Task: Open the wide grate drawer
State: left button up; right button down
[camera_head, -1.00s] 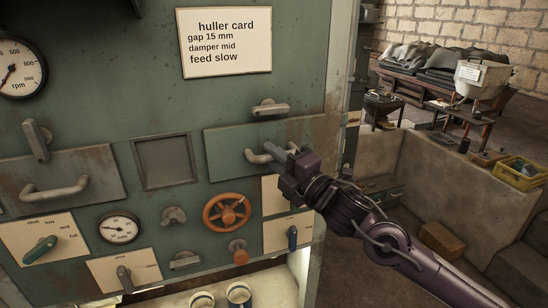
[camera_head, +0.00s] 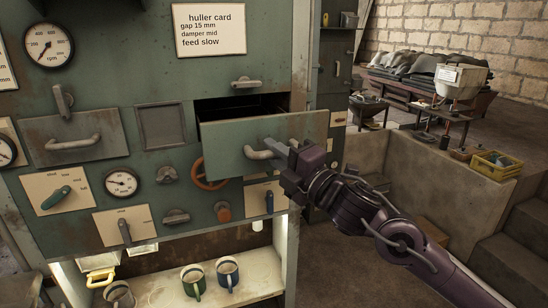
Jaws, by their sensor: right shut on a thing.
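The wide grate drawer (camera_head: 232,142) is a green-grey drawer in the machine's front panel, pulled out so that a dark opening shows above and behind its front. Its grey bar handle (camera_head: 258,154) is on the drawer front. My right gripper (camera_head: 284,154) is shut on the handle's right part, its arm reaching in from the lower right. The inside of the drawer is too dark to make out. My left gripper is not in the view.
An orange handwheel (camera_head: 208,178) sits just below the drawer, partly hidden by it. Another panel with a handle (camera_head: 75,143) is at left. Mugs (camera_head: 228,272) stand on the lower shelf. A concrete ledge (camera_head: 425,165) lies to the right; the floor beside my arm is clear.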

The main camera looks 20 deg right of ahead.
jog(key=shift+s, duration=0.6)
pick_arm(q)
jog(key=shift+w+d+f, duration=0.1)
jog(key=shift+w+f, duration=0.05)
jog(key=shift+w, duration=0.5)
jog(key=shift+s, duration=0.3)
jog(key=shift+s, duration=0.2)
pick_arm(e)
jog(key=c, duration=1.4)
grip_release()
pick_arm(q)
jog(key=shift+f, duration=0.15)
pick_arm(e)
jog(key=shift+o, duration=0.2)
jog(key=shift+d+f, duration=0.1)
